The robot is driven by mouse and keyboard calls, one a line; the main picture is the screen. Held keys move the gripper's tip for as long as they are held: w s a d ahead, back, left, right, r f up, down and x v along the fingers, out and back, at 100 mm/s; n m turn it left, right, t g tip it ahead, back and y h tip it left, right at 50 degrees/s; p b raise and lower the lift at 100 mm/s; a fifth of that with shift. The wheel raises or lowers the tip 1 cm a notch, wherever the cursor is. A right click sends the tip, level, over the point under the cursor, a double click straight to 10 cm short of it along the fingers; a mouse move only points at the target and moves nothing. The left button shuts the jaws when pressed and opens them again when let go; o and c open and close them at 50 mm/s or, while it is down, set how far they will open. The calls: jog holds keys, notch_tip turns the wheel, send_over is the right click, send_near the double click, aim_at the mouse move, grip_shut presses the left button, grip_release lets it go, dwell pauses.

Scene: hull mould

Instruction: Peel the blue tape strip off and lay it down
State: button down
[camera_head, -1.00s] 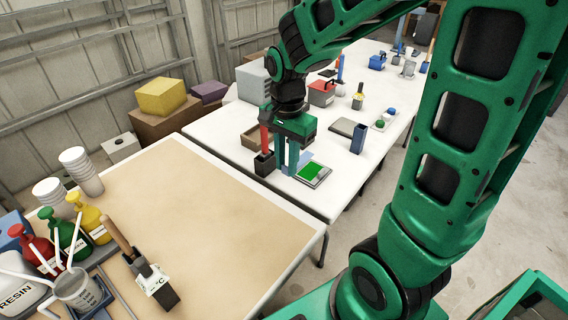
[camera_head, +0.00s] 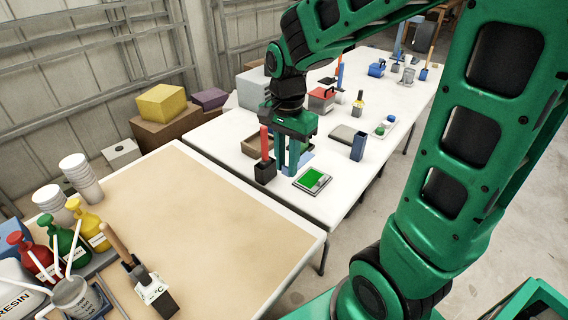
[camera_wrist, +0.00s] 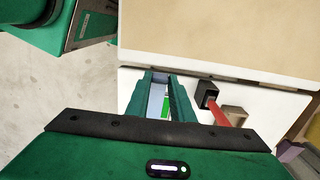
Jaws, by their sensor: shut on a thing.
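My gripper (camera_head: 285,170) points down over the white table (camera_head: 318,207). In the wrist view its two green fingers (camera_wrist: 161,78) are close together, with a pale blue surface (camera_wrist: 157,98) showing between them. In the head view a narrow blue strip (camera_head: 286,156) shows between the fingers; I take this as the tape strip. Its lower end and whether it touches anything are not clear. A pale blue patch (camera_head: 306,157) lies just right of the fingers, partly hidden behind them.
A dark holder with a red handle (camera_head: 264,145) stands close left of my gripper. A green-screened device (camera_head: 312,180) lies just right. A blue cup (camera_head: 358,146) stands farther right. The tan-topped table (camera_head: 210,215) has wide clear room.

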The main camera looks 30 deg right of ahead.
jog(key=shift+r, duration=0.15)
jog(key=shift+r, duration=2.4)
jog(key=shift+w+f, duration=0.1)
